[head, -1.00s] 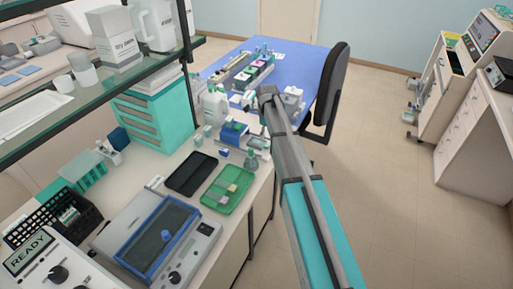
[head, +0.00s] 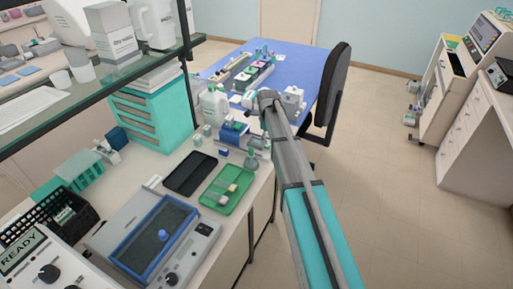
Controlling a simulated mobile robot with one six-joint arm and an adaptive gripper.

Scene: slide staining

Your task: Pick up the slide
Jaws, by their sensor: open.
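I cannot pick out a slide for certain in the head view. The green tray (head: 209,200) lies on the bench and holds a few small yellowish and pale pieces. I cannot tell whether any slide lies between the jaws.
A black tray (head: 188,176) lies left of the green one. A blue-framed device (head: 150,245) stands in front. A blue rack (head: 233,134) and white bottle (head: 215,105) stand behind. A glass shelf (head: 110,105) overhangs the left. A dark chair (head: 333,85) stands beside the blue table (head: 285,65).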

